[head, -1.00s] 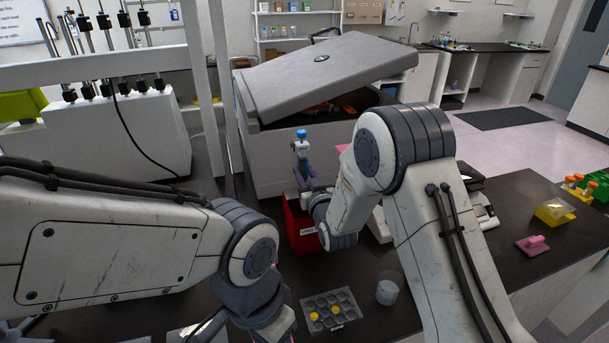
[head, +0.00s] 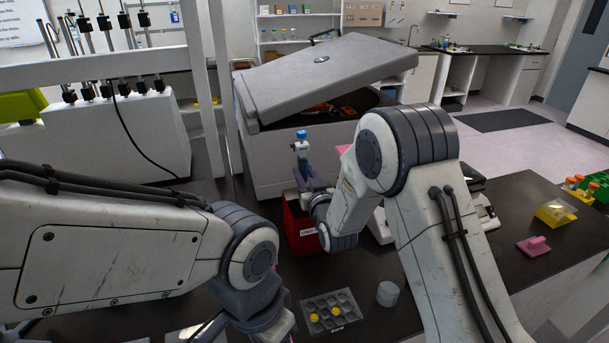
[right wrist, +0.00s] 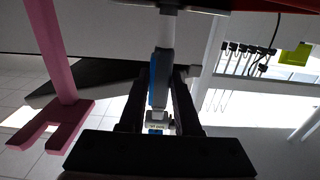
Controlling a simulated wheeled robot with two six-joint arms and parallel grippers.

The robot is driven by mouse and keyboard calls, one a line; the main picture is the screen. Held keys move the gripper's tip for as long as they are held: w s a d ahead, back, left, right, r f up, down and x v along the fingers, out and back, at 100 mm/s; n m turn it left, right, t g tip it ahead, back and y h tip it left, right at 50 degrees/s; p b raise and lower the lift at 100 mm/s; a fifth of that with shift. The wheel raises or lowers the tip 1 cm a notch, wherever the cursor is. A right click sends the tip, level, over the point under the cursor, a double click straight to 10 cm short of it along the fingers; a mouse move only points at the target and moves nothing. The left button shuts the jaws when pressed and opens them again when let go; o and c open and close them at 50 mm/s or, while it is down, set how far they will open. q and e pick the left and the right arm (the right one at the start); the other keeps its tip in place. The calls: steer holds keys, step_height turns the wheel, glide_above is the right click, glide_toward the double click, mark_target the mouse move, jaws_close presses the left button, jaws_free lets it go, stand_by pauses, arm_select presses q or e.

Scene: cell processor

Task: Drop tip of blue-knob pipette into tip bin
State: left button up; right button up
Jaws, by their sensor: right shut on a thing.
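The blue-knob pipette stands about upright, with its blue knob (head: 302,134) and pale upper body on top. My right gripper (head: 310,184) is shut on the pipette, and its fingers close on both sides of the pipette body (right wrist: 163,78) in the right wrist view. The red tip bin (head: 296,232) stands below and around the pipette's line, partly hidden by my right wrist. The pipette's lower end and tip are hidden in the head view, so I cannot tell whether the tip is on. My left arm ends at the lower edge; its fingers are out of view.
A grey lidded box (head: 330,75) stands open behind the bin. A tube rack (head: 331,310) with yellow caps and a translucent cup (head: 388,293) are in front. A pink stand (right wrist: 62,110) shows in the right wrist view. The dark bench at right is partly free.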

steer(key=shift+f, duration=0.2)
steer(key=shift+s+d+f+b, duration=0.1)
steer(key=shift+s+d+b, duration=0.05)
steer(key=shift+s+b, duration=0.25)
steer(key=shift+b+v, duration=0.6)
steer(key=shift+v, duration=1.55)
step_height(320, 180, up, 8)
steer(key=p, duration=0.4)
steer(key=shift+f, duration=0.15)
